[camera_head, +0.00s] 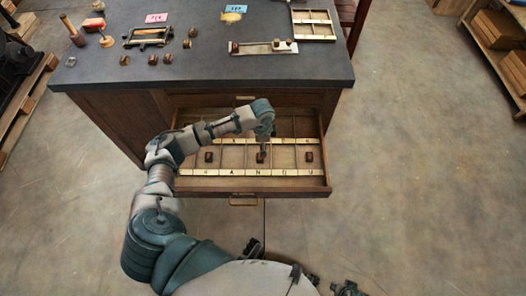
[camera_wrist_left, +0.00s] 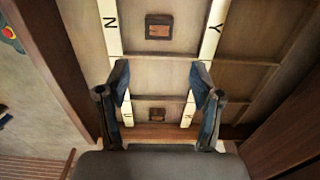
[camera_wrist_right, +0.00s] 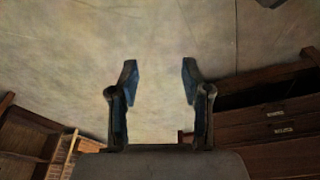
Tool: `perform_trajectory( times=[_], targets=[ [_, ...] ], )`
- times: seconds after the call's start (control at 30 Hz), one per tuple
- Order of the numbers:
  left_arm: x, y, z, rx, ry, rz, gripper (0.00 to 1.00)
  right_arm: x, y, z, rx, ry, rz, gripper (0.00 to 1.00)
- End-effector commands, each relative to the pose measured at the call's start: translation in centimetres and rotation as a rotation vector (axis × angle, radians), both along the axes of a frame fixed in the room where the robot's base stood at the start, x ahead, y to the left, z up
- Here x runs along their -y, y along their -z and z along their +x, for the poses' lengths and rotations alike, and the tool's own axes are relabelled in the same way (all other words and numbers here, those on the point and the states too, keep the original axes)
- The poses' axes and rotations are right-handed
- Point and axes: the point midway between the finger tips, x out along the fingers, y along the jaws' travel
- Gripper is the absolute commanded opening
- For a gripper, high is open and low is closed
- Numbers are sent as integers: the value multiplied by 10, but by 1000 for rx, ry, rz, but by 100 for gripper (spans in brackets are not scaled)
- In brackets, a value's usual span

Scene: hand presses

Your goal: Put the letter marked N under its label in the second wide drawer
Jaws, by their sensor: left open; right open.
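The drawer (camera_head: 325,178) is pulled out, with a front label strip (camera_head: 240,172) and a back strip. The N label (camera_wrist_left: 111,22) is on the front strip. A small dark block (camera_wrist_left: 158,28) lies in the compartment beside the N label; its face is unreadable. It also shows as the middle block (camera_head: 261,158) in the head view. My left gripper (camera_wrist_left: 160,80) is open and empty above the drawer, its fingers apart from that block. My right gripper (camera_wrist_right: 157,75) is open and empty, away from the drawer, with bare floor behind it.
Other blocks lie in the drawer, one at left (camera_head: 208,157) and one at right (camera_head: 309,157). Floor right of the bench is clear.

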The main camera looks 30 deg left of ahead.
Motion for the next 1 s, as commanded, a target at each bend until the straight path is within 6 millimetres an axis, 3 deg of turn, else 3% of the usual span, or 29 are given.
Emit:
perform_trajectory(
  times=[0.1,0.3,1.0],
  targets=[
    [-1,-23,1,3,-1,1,66,-1,14,2,-4,-1,0,48],
    [1,-38,0,0,-1,1,66,0,28,3,-5,-2,2,48],
    [0,-37,-1,-1,-1,1,66,-1,29,2,-5,-2,2,48]
  ],
)
